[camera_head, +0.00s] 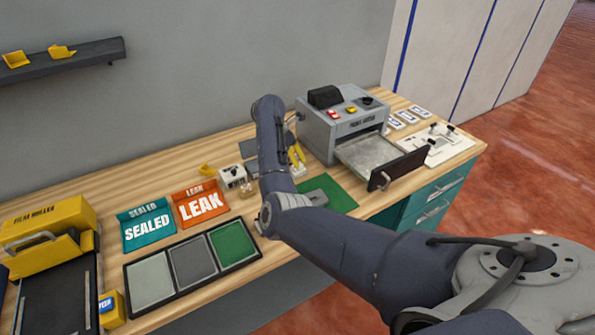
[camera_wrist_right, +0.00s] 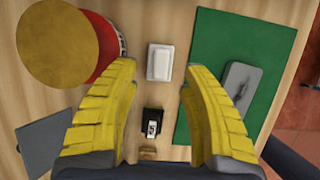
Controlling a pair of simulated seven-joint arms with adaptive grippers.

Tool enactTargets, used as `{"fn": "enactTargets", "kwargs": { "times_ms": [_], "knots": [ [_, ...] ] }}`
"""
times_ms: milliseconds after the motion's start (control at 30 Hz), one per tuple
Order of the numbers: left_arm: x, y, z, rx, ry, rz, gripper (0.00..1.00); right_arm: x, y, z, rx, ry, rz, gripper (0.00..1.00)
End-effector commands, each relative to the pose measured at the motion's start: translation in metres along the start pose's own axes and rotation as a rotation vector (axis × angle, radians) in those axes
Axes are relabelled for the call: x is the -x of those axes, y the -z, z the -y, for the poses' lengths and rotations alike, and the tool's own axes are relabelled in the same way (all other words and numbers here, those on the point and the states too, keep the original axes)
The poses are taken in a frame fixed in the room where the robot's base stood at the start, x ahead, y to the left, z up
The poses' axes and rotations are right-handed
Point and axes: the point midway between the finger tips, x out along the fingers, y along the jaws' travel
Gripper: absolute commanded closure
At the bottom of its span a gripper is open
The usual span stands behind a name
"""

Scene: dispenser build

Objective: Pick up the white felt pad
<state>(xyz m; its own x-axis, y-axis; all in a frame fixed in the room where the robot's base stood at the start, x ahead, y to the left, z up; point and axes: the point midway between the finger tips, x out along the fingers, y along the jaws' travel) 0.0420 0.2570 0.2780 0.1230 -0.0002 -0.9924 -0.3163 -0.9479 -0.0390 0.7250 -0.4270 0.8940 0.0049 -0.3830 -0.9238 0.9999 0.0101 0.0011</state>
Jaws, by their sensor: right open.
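A small white rectangular piece (camera_wrist_right: 160,62), which looks like the white felt pad, lies on the wooden bench top in the right wrist view. My right gripper (camera_wrist_right: 160,70) is open, with its yellow fingers on either side of the white piece and a gap to each side. Nothing is held between them. In the head view, the right gripper (camera_head: 297,155) shows partly behind my arm. My left gripper is not in view.
A small black block (camera_wrist_right: 152,121) stands below the white piece. A green mat (camera_wrist_right: 238,30) with a grey piece (camera_wrist_right: 241,90) lies right; a yellow-topped red round object (camera_wrist_right: 65,45) is left.

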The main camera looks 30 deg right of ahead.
Motion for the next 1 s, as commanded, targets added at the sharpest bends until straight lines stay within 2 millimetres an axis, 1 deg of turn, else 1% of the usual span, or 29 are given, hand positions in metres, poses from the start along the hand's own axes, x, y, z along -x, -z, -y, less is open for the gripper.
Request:
{"fn": "enactTargets", "kwargs": {
  "times_ms": [100,300,467,700,733,1000],
  "knots": [
    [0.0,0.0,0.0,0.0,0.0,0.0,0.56,-0.017,0.0,0.002,0.0,0.004,0.002,0.55],
    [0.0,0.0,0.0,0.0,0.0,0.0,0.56,-0.038,0.001,0.002,0.002,0.004,0.001,0.55],
    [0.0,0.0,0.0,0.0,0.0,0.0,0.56,-0.046,0.001,0.002,0.001,0.002,0.001,0.55],
    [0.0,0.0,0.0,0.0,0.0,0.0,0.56,-0.047,0.002,0.002,0.0,0.002,0.0,0.55],
    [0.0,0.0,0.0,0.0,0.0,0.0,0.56,-0.047,0.002,0.002,0.0,0.002,0.0,0.53],
    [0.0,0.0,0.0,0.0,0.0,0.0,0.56,-0.047,0.002,0.002,0.0,0.002,0.0,0.85]
  ]
}}
